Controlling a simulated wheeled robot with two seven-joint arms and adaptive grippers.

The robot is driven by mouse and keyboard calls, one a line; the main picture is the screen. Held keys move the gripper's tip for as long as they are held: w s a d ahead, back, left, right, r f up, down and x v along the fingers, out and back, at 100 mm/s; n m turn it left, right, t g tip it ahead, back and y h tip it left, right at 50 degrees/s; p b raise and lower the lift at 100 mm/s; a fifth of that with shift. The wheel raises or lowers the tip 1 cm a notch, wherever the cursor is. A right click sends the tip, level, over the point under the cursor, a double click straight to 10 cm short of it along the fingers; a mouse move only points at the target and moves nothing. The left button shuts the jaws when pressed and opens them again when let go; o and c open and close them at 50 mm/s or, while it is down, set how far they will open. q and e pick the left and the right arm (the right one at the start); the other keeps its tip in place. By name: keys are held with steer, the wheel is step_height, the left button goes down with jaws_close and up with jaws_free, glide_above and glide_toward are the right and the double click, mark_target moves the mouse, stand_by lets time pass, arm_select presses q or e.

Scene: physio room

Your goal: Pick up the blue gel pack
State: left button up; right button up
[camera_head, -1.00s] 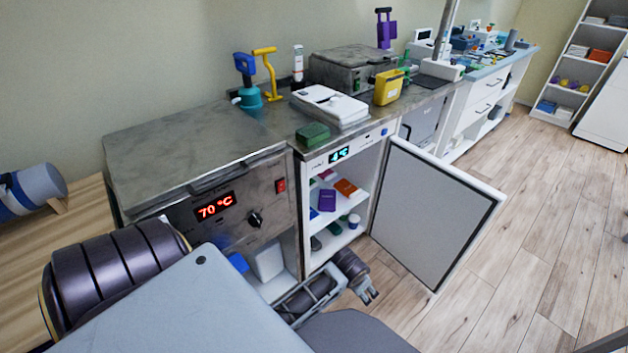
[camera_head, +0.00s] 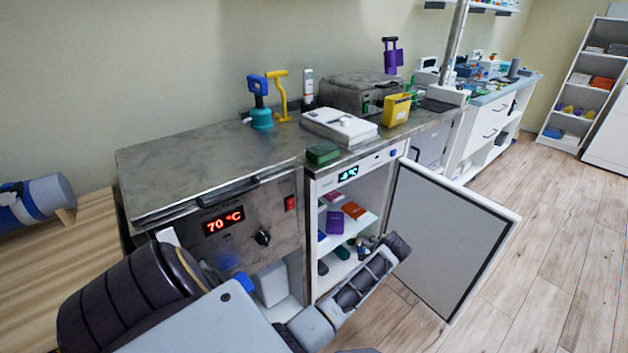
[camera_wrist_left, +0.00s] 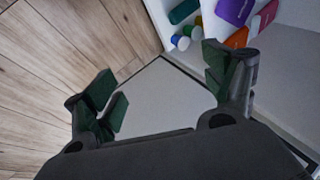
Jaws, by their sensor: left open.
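A small blue pack (camera_head: 321,236), seemingly the blue gel pack, shows in the head view at the left of the open fridge's upper shelf, beside a purple pack (camera_head: 334,223). It is partly hidden by the fridge's left side. My left gripper (camera_head: 368,243) is at the fridge opening, right of the packs and apart from them. The left wrist view shows the gripper (camera_wrist_left: 163,90) open and empty, its fingers facing the open door (camera_wrist_left: 160,95). I cannot make out the blue pack in that view. My right gripper is not in view.
The fridge door (camera_head: 440,235) stands open on the right. An orange pack (camera_head: 353,210) lies on the upper shelf. Small jars (camera_wrist_left: 182,42) and a green pack (camera_wrist_left: 184,11) show inside the fridge. A heater unit (camera_head: 235,225) reading 70 °C stands left of it.

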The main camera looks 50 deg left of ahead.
arm_select(q)
steer(key=s+a+f+m+g+y+b, duration=0.1)
steer(key=a+f+m+y, duration=0.2)
steer(key=a+m, duration=0.3)
steer(key=s+a+f+m+g+y, duration=0.1)
steer(key=a+f+m+y, duration=0.3)
steer(key=m, duration=0.5)
steer(key=shift+a+m+g+y+b, duration=0.4)
steer(key=shift+a+g+y, duration=0.35)
steer(key=shift+a, duration=0.35)
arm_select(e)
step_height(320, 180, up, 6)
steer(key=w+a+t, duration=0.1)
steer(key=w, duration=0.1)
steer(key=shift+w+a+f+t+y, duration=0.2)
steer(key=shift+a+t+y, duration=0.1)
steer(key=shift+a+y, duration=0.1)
arm_select(q)
steer(key=shift+s, duration=0.1)
